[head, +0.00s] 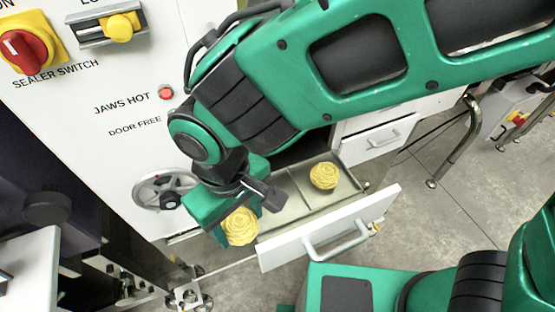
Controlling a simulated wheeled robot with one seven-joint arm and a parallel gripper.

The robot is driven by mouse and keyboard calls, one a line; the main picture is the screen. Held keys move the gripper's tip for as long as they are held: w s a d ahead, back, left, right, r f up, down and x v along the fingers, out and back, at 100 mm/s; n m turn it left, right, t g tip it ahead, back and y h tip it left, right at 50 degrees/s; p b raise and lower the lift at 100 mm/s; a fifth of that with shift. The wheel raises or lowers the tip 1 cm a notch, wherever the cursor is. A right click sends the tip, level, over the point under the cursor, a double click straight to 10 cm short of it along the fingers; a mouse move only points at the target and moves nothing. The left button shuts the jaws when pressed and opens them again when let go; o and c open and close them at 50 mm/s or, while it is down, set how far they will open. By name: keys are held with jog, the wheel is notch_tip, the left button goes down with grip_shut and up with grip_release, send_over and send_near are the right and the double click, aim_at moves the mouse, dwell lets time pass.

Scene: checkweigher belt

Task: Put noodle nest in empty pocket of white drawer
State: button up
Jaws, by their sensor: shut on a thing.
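A yellow noodle nest (240,227) is held between the fingers of my gripper (233,217), which is shut on it. My gripper is above the left part of the open white drawer (330,230). A second noodle nest (323,176) lies in the drawer's right-hand pocket. A thin divider runs beside that pocket. The pocket to its left (285,191) looks empty where it shows; my gripper and the held nest hide part of the drawer's left side. I cannot tell the exact height of the held nest above the drawer.
The drawer front has a grey bar handle (336,242). A closed drawer (378,137) is behind at the right. A white panel with a red switch (24,48) and a handwheel (164,192) stands at the left. Open tiled floor (440,205) lies to the right.

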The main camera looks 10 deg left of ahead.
jog(key=w+d+f, duration=0.1)
jog(key=w, duration=0.2)
jog(key=w+d, duration=0.2)
jog(key=w, duration=0.2)
jog(key=w+d+f, duration=0.1)
jog(key=w, duration=0.3)
jog(key=shift+w+d+f, duration=0.15)
jog(key=shift+w+f, duration=0.05)
jog(key=shift+f, duration=0.15)
notch_tip(320, 180, down, 4)
jog(key=shift+r, duration=0.25)
jog(key=shift+w+f, duration=0.15)
jog(key=shift+f, duration=0.25)
jog(key=shift+f, duration=0.15)
jog(key=o, duration=1.1)
jog(key=shift+c, duration=0.2)
jog(key=shift+o, duration=0.2)
notch_tip(320, 180, up, 12)
